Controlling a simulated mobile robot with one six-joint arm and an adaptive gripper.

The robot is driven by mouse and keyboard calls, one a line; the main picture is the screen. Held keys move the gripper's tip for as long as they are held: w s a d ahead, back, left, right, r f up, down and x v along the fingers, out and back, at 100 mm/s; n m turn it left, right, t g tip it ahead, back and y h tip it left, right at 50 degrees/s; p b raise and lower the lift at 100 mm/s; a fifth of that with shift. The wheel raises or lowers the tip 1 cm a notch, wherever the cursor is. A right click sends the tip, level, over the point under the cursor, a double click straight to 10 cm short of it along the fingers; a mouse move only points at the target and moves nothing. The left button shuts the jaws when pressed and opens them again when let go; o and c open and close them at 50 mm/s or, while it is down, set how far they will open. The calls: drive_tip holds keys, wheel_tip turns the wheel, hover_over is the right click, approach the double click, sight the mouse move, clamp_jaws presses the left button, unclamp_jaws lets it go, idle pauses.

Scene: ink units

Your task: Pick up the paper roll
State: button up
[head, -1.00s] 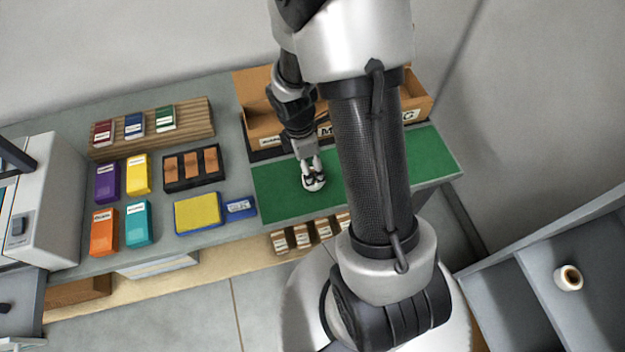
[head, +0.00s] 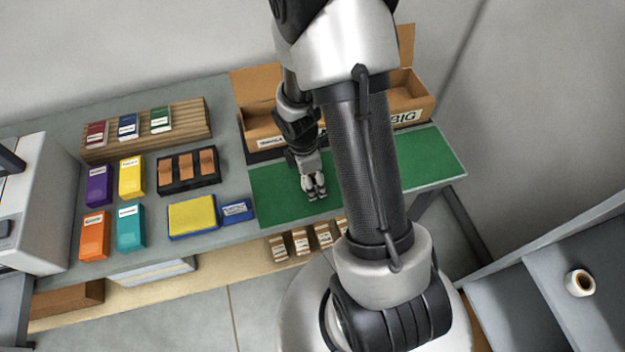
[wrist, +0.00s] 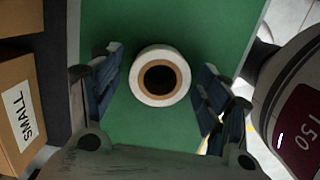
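A white paper roll (wrist: 139,86) with a brown core ring and dark hole stands end-up on the green mat (wrist: 110,18), seen from above in the wrist view. My gripper (wrist: 160,64) is open, with one dark finger on each side of the roll and a gap to each. In the head view my gripper (head: 316,188) points down over the green mat (head: 420,160); the roll there cannot be made out. A second, similar roll (head: 580,283) lies in the grey shelf unit (head: 490,290) at the right.
An open cardboard box (head: 262,128) stands behind the mat. Left of it are a yellow pad (head: 192,214), a blue box (head: 237,211) and several coloured boxes (head: 130,226). Several small brown cartons (head: 300,240) sit below the front edge. The mat's right end is clear.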

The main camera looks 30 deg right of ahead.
drive_tip(key=c, duration=0.9)
drive_tip(key=shift+c, duration=0.2)
